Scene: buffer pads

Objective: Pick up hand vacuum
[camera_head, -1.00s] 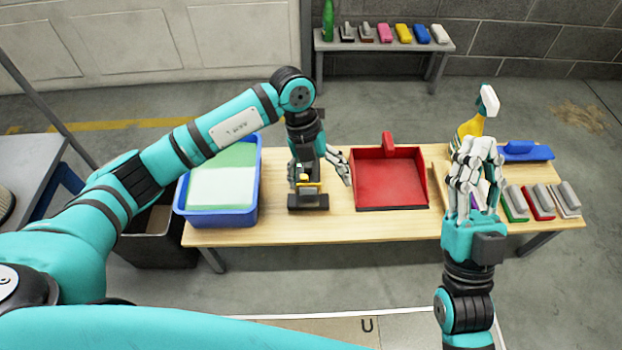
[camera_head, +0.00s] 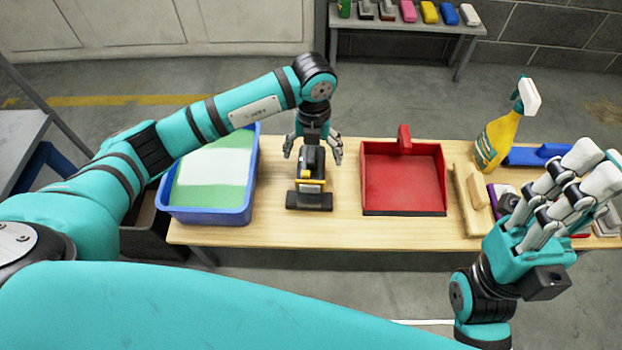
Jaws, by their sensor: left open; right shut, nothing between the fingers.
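The hand vacuum (camera_head: 309,200) is black with a yellow part and lies on the wooden table between the blue tub and the red dustpan. My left gripper (camera_head: 312,152) is open over its far end, with one finger on each side of the vacuum's body. The arm hides part of that end, and I cannot tell whether the fingers touch it. My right gripper (camera_head: 590,175) is at the right end of the table, in front of the pads there, and holds nothing.
A blue tub (camera_head: 205,215) with green and white contents stands to the left. The red dustpan (camera_head: 403,182) lies right of the vacuum. A yellow spray bottle (camera_head: 496,140), a wooden block (camera_head: 470,200) and a blue brush (camera_head: 535,156) are further right. A shelf (camera_head: 400,20) with several pads stands behind.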

